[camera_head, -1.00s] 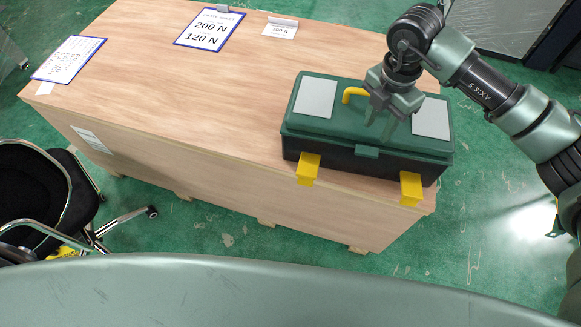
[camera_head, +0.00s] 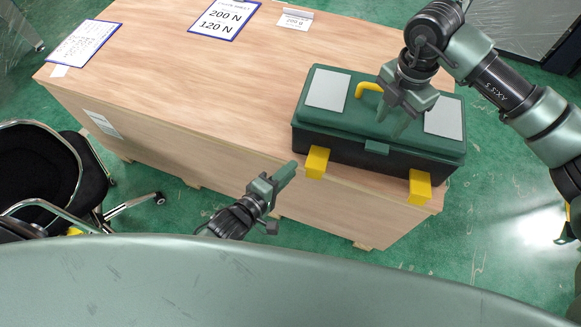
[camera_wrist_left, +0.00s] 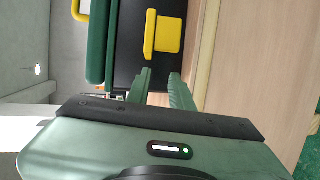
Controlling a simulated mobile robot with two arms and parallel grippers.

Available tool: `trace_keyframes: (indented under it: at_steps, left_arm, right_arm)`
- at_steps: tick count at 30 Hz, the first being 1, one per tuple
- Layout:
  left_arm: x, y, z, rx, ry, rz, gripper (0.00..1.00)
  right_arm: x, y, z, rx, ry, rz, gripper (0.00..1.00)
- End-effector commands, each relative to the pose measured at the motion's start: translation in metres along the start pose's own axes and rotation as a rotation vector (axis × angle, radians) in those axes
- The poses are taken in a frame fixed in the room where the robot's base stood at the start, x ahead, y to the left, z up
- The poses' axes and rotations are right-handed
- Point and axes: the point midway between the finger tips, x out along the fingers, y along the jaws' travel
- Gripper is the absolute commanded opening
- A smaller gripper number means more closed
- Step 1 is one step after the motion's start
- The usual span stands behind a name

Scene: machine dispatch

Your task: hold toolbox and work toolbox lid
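The toolbox (camera_head: 335,145) has a dark body, a green lid (camera_head: 392,94) lying closed, a yellow handle (camera_head: 366,87) and two yellow latches (camera_head: 317,161) (camera_head: 420,187) on its front. My right gripper (camera_head: 393,120) is over the lid with its fingers pointing down and apart. It hides part of the handle, and contact with the lid is unclear. My left gripper (camera_head: 289,172) is in front of the crate, left of and below the left latch, its fingers apart and empty. The left wrist view shows a yellow latch (camera_wrist_left: 164,38) beyond the left fingers (camera_wrist_left: 160,88).
The toolbox stands on a wooden crate (camera_head: 200,82) near its front right edge. Clipboards (camera_head: 225,18) (camera_head: 84,43) and a paper tag (camera_head: 295,20) lie on the crate top. A black chair (camera_head: 55,180) stands at the left. The crate's middle top is clear.

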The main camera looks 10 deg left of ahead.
Motion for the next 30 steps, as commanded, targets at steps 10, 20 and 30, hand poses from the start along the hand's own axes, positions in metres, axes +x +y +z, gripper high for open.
trace_keyframes:
  at_steps: [10, 20, 30]
  left_arm:
    - [0.026, 0.02, 0.006, -0.055, -0.016, 0.039, 0.22]
    - [0.07, 0.02, 0.006, -0.056, -0.015, 0.036, 0.22]
    - [0.078, 0.02, 0.006, -0.054, -0.015, 0.035, 0.22]
  right_arm:
    - [0.0, 0.0, 0.0, 0.0, 0.0, 0.0, 0.36]
    - [0.0, 0.0, 0.0, 0.0, 0.0, 0.0, 0.36]
    - [0.0, 0.0, 0.0, 0.0, 0.0, 0.0, 0.36]
